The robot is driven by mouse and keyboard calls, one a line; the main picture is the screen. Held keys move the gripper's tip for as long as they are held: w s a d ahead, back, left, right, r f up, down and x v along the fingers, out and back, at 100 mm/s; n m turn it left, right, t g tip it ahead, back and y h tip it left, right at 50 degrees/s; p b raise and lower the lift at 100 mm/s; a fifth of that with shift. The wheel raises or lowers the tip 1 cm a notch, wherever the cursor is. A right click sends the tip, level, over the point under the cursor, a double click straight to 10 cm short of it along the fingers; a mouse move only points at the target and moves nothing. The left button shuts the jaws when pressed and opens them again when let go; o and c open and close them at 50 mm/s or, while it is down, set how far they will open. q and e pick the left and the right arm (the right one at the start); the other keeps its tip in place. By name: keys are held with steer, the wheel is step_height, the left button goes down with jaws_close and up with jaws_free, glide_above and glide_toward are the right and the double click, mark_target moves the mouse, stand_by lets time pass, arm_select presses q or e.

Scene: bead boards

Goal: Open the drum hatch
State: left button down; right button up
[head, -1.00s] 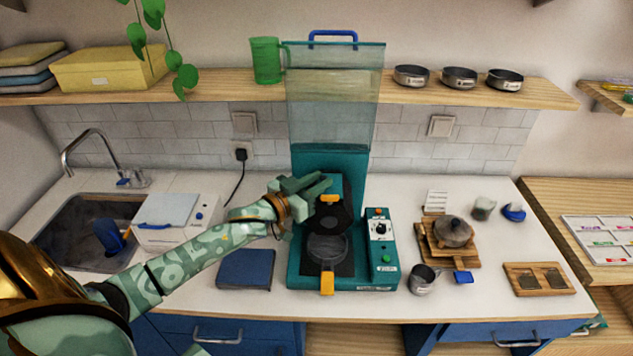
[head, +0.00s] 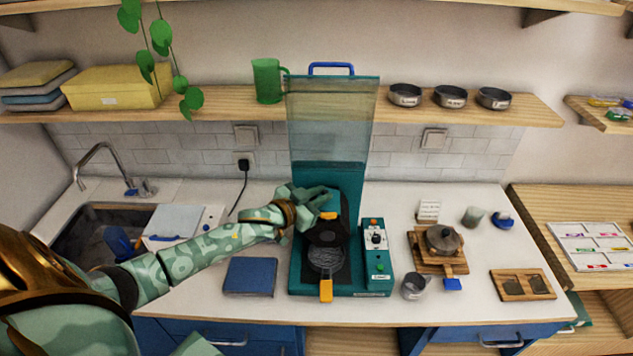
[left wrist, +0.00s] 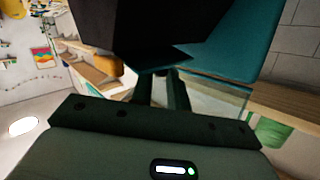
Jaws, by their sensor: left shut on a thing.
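A teal machine (head: 372,280) stands on the counter with a round grey drum opening (head: 326,262) in its front. The dark drum hatch (head: 326,233), with an orange tab (head: 328,215), stands raised above the opening and overlaps its upper part. My left gripper (head: 318,200) is at the upper end of the hatch. In the left wrist view, its fingers (left wrist: 160,88) reach the underside of a dark piece (left wrist: 145,25), apparently the hatch. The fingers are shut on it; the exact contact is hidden. My right gripper is out of view.
A clear upright panel (head: 332,115) rises behind the machine. An orange handle (head: 326,291) sticks out in front. A blue pad (head: 250,277) lies left, a metal cup (head: 415,287) and a wooden stand (head: 437,262) right. The sink (head: 85,235) is far left.

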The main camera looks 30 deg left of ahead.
mark_target(337, 205)
arm_select(q)
steer(key=r+g+p, duration=0.1)
steer(key=p, duration=0.1)
steer(key=d+m+y+p, duration=0.1)
steer(key=p, duration=0.2)
steer(key=w+r+m+g+p, duration=0.1)
steer(key=p, duration=0.1)
steer(key=shift+w+d+r+g+y+p, duration=0.1)
steer(key=shift+d+r+g+y+p, duration=0.2)
steer(key=shift+d+r+y+p, duration=0.1)
steer(key=shift+w+d+m+g+y, duration=0.15)
steer(key=shift+m+g+y, duration=0.15)
steer(key=shift+m, duration=0.2)
steer(key=shift+w+d+m+g+y+p, duration=0.15)
steer(key=shift+d+m+g+y+p, duration=0.25)
steer(key=shift+d+g, duration=0.1)
steer(key=shift+w+d+m+g+y, duration=0.3)
steer(key=shift+d+m+g+y, duration=0.1)
steer(key=shift+g+y, duration=0.1)
steer(key=shift+w+d+f+m+g+y+b, duration=0.35)
steer(key=shift+d+m+g+y, duration=0.35)
steer(key=shift+y, duration=0.4)
steer(key=shift+w+d+f+m+g+y+b, duration=0.2)
steer(key=shift+w+d+m+g+y, duration=0.4)
steer(key=shift+y, duration=0.5)
steer(key=shift+w+d+f+m+g+y+b, duration=0.2)
steer(key=shift+w+d+m+g+y+b, duration=0.1)
steer(key=shift+d+m+g+y, duration=0.55)
steer(key=shift+y, duration=0.35)
